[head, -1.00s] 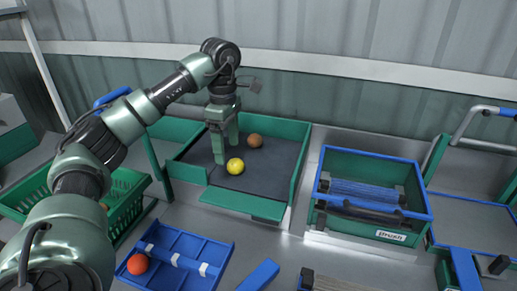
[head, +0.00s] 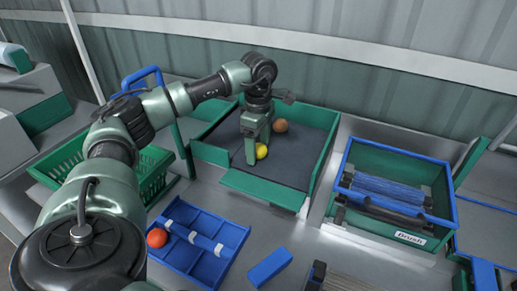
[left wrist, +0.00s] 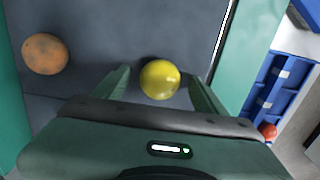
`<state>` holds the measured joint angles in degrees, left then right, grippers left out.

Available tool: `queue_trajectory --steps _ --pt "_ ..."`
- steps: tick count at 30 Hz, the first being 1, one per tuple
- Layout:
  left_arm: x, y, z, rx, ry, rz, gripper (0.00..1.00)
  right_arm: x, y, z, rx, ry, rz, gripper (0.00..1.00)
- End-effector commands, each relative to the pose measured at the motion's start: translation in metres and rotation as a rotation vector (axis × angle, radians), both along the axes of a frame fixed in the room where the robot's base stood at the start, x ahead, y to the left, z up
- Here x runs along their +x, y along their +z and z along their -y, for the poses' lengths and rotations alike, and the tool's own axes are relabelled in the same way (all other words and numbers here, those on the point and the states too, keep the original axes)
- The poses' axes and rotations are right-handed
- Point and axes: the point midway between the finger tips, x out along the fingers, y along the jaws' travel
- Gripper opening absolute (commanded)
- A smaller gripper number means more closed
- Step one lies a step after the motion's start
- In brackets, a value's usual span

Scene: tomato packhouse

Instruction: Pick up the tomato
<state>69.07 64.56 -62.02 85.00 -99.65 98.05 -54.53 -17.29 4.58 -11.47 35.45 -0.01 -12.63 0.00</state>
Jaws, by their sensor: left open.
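A yellow tomato (head: 262,152) lies on the dark floor of the green-walled bin (head: 262,188). My left gripper (head: 254,158) is open and points down at it, partly hiding it in the head view. In the left wrist view the yellow tomato (left wrist: 160,79) shows between the two spread fingers, with a gap on each side. An orange-brown tomato (head: 280,126) lies behind it in the bin, and in the left wrist view it (left wrist: 45,54) is left of the fingers. A red tomato (head: 156,238) sits in the blue divided tray (head: 232,235). My right gripper is not in view.
A green crate with a blue rim, labelled Brush (head: 411,238), stands right of the bin. A green basket (head: 153,185) is at the left. A blue block (head: 269,267) lies right of the tray. The bin walls stand close around my left gripper.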

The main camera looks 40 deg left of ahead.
Motion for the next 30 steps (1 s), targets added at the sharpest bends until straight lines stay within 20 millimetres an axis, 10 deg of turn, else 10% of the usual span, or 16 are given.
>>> queue_trajectory --steps 5,10,30 --pt "0.0 0.0 0.0 0.0 0.0 0.001 0.69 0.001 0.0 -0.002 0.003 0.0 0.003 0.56" --pt "0.0 0.0 0.0 0.0 0.0 0.001 0.26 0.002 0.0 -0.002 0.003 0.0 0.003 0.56" --pt "0.002 0.038 0.001 0.0 -0.001 0.006 0.26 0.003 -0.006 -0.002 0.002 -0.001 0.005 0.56"
